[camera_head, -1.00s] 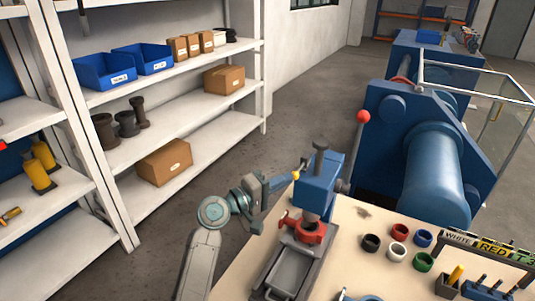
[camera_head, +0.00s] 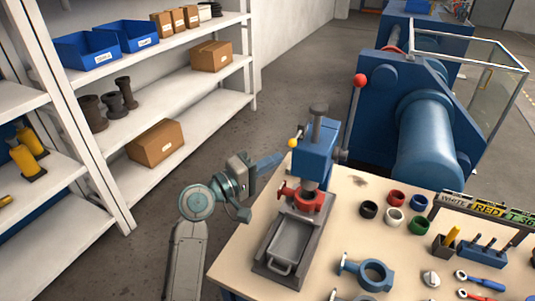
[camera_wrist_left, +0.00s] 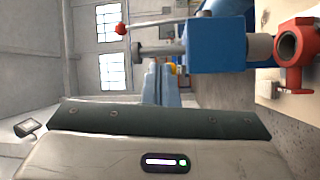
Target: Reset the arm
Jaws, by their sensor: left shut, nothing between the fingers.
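My left arm comes in from the bottom left of the head view. Its gripper (camera_head: 270,162) is shut and empty, beside the blue press (camera_head: 315,152) and left of its yellow knob (camera_head: 293,143). The left wrist view shows its two fingers (camera_wrist_left: 161,85) close together with nothing between them. The press also shows in that view (camera_wrist_left: 217,53), up and right of the fingers. A red valve body (camera_head: 303,197) sits under the press on a grey fixture with a tray (camera_head: 290,243). My right gripper is not in view.
The wooden workbench (camera_head: 345,230) holds coloured rings (camera_head: 395,198), a blue valve body (camera_head: 371,274), a labelled rack (camera_head: 488,210) and tools. A white shelf (camera_head: 190,112) with blue bins and boxes stands left. A large blue machine (camera_head: 425,130) stands behind. Floor is free between shelf and bench.

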